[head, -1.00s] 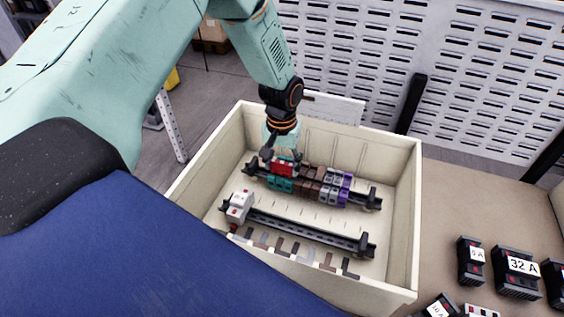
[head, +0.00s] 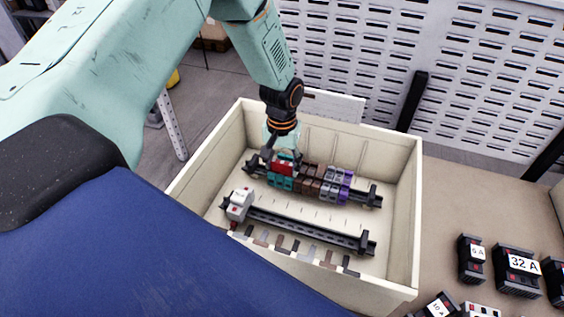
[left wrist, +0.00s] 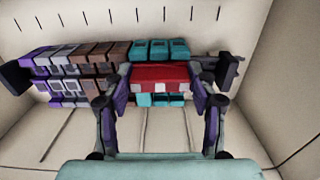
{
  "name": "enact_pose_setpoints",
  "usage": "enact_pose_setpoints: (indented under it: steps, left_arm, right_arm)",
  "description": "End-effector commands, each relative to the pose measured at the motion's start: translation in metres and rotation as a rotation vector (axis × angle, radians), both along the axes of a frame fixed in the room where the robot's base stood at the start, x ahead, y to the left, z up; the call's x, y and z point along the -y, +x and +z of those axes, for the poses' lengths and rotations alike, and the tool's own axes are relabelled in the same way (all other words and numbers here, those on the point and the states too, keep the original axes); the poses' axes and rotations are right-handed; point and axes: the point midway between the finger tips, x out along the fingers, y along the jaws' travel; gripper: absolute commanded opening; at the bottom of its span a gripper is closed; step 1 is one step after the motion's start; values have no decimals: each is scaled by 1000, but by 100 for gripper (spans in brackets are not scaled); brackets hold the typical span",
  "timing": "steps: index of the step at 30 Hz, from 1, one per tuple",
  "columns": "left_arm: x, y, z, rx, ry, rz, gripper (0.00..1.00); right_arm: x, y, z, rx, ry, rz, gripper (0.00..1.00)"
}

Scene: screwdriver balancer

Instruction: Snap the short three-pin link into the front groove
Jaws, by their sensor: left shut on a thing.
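The short link (head: 283,168) is a small red block with pale marks on its front; it also shows in the left wrist view (left wrist: 160,77). My left gripper (head: 282,158) is shut on it, with one finger on each side in the left wrist view (left wrist: 161,88). The link is at the teal terminal blocks (head: 279,183), at the left end of the back rail's row in the head view. In the left wrist view it overlaps the teal blocks (left wrist: 160,48). The groove under it is hidden, and I cannot tell whether it is seated. My right gripper is not in view.
Brown, grey and purple blocks (head: 346,188) continue the row. A front rail (head: 305,230) carries a white device (head: 239,204) at its left end. The cream box's walls (head: 404,220) surround both rails. Black breakers (head: 515,272) stand on the table at right.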

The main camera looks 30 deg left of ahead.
Motion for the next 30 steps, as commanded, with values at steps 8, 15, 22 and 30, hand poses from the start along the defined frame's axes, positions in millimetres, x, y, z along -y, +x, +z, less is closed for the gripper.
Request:
enact_pose_setpoints:
  steps: [8,15,22,30]
  left_arm:
    - [0,0,0,0,0,0,43]
    - [0,0,0,0,0,0,43]
    - [0,0,-3,0,0,0,43]
    - [0,0,-5,0,0,0,43]
  right_arm:
    - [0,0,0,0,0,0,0]
    - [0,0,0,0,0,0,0]
    - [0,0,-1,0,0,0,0]
    - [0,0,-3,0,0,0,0]
